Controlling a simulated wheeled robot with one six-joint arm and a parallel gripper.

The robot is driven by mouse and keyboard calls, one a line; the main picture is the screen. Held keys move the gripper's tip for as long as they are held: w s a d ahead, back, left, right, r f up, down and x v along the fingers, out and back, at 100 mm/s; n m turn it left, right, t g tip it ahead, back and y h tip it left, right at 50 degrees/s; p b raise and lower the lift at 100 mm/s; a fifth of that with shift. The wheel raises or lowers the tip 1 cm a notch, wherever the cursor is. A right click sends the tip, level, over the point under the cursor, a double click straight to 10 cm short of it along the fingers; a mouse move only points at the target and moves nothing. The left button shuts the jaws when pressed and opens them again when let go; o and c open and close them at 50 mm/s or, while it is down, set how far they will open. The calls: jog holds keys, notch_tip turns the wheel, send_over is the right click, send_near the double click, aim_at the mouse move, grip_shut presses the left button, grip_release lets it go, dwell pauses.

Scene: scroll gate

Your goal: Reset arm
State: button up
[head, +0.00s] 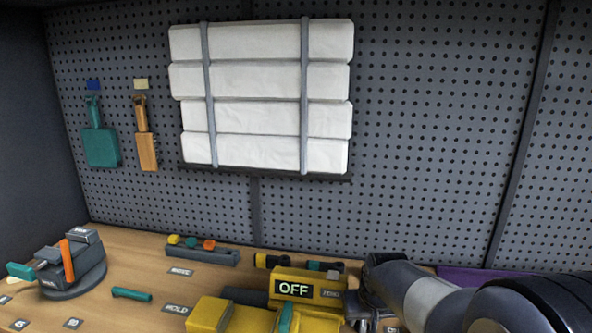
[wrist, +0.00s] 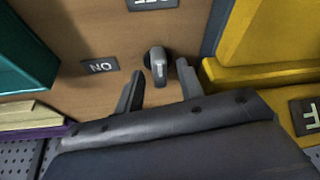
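My gripper (wrist: 160,70) is open in the wrist view, with its two dark fingers apart. A small grey knob or lever with a pale mark (wrist: 156,62) stands on the wooden bench between and just beyond the fingertips; I cannot tell whether a finger touches it. In the head view my arm comes in from the lower right, and its end is beside the yellow box (head: 318,301), whose display reads OFF (head: 293,289). The box also shows at the right in the wrist view (wrist: 262,40). The lever is not clear in the head view.
A dark ON label (wrist: 100,67) lies left of the fingers. A teal block (wrist: 22,55) stands at far left. In the head view, a grey rotary fixture (head: 75,272) with an orange lever stands left. White wrapped packs (head: 262,82) hang on the pegboard (head: 430,130).

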jog(key=shift+w+d+n+g+y+b, duration=0.15)
jog(key=shift+n+y+b, duration=0.25)
jog(key=shift+n, duration=1)
jog(key=shift+s+d+n+g+y+b, duration=0.15)
jog(key=shift+n+y, duration=0.45)
jog(key=shift+n, duration=0.8)
jog(key=shift+w+a, duration=0.1)
jog(key=shift+a, duration=0.05)
